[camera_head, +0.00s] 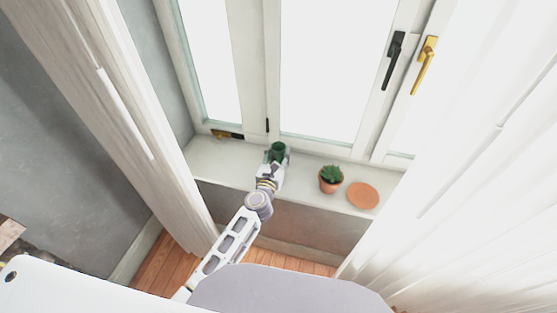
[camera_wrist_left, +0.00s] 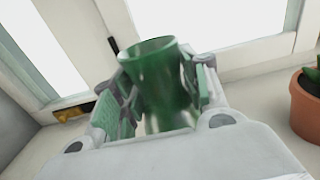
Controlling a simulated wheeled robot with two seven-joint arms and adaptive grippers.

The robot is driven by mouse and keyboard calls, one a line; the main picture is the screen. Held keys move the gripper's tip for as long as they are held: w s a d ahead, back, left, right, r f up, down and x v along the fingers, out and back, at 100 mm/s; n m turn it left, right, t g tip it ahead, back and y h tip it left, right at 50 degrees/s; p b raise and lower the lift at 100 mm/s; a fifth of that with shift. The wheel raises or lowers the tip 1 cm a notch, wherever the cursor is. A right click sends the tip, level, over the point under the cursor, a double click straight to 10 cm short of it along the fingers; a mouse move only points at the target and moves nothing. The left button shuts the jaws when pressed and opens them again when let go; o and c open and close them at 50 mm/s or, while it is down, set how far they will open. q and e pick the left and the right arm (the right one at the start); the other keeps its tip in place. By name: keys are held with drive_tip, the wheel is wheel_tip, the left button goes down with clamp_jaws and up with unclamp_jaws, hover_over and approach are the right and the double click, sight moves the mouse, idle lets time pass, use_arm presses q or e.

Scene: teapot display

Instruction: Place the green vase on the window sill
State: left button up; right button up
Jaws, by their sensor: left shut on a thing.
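The green vase (camera_head: 278,149) is at the window sill (camera_head: 232,160), close to the window frame. My left gripper (camera_head: 274,158) is shut on it. In the left wrist view the vase (camera_wrist_left: 160,80) stands nearly upright, slightly tilted in the picture, between the two green-padded fingers of my left gripper (camera_wrist_left: 162,92). Its open rim faces up. Its lower end is hidden by the gripper body, so I cannot tell whether it touches the sill. My right gripper is not in view.
A small potted succulent (camera_head: 330,179) and a round terracotta saucer (camera_head: 362,195) stand on the sill to the right of the vase. The sill is clear to the left. White curtains (camera_head: 95,90) hang at both sides, and the window handles (camera_head: 394,58) are higher up.

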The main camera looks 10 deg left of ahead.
use_arm(q)
drive_tip(key=shift+f+b, duration=0.6)
drive_tip(key=shift+f, duration=0.5)
drive_tip(key=shift+f, duration=0.15)
drive_tip(key=o, duration=1.2)
drive_tip(key=shift+o, duration=0.2)
drive_tip(key=shift+r, duration=0.2)
drive_tip(key=shift+s+f, duration=0.1)
drive_tip(key=shift+s, duration=0.15)
drive_tip(key=s+b, duration=0.2)
drive_tip(key=s, duration=0.9)
drive_tip(key=shift+s+a, duration=0.25)
drive_tip(key=shift+a, duration=0.2)
